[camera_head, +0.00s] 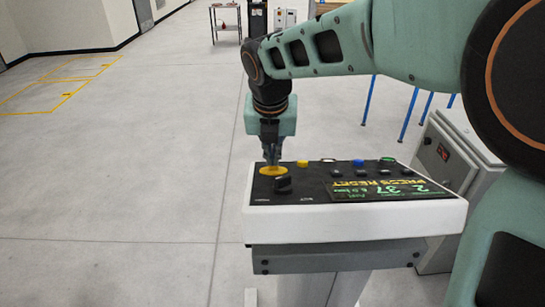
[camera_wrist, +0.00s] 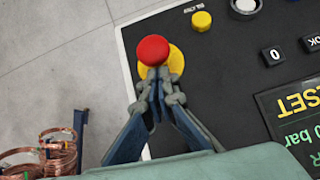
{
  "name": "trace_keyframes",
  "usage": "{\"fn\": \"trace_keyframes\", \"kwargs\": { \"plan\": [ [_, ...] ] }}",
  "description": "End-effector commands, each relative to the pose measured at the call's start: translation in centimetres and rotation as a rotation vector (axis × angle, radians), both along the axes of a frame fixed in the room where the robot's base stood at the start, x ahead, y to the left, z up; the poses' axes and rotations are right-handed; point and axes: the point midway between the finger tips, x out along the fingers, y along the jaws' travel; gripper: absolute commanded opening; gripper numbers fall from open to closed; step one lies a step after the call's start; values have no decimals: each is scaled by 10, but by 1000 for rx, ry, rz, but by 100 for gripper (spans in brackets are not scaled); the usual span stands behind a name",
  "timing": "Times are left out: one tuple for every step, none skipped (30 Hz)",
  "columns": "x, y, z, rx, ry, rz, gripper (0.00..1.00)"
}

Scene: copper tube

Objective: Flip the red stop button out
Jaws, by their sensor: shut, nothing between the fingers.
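The red stop button (camera_wrist: 153,50) is a round red knob on a yellow base (camera_wrist: 175,62) near the corner of the black control panel in the wrist view. In the head view my gripper hides the red knob, and the yellow base (camera_head: 272,171) shows below the fingers. My gripper (camera_head: 272,160) points down at the button. In the wrist view my gripper (camera_wrist: 160,76) is shut, with its fingertips together at the near edge of the red knob. I cannot tell whether they touch it.
The white-edged console (camera_head: 350,222) carries a black selector knob (camera_head: 283,185), a yellow button (camera_head: 302,163), blue and green buttons and a lit display (camera_head: 377,191). A grey cabinet (camera_head: 460,160) stands at the right. Copper coils (camera_wrist: 50,150) show lower left in the wrist view. The floor at left is clear.

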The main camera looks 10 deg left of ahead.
Motion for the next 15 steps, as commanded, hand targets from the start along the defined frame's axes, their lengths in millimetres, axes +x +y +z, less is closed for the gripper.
{"fn": "trace_keyframes", "kwargs": {
  "plan": [
    [0,0,0,0,0,0,0],
    [0,0,0,0,0,0,0],
    [-1,0,1,0,0,0,0],
    [-1,0,2,0,0,0,0],
    [-2,0,4,-1,-1,0,0],
    [-3,-1,7,-1,-2,0,0],
    [-5,-1,11,-1,-2,0,0],
    [-6,-1,14,0,-3,0,0],
    [-9,-1,19,0,-3,0,0],
    [-11,-2,23,0,-3,1,0],
    [-14,-2,28,0,-4,1,0],
    [-16,-3,34,0,-4,1,0],
    [-19,-3,39,1,-4,0,0],
    [-21,-4,43,1,-4,0,0],
    [-24,-4,48,1,-4,0,0]
  ]
}}
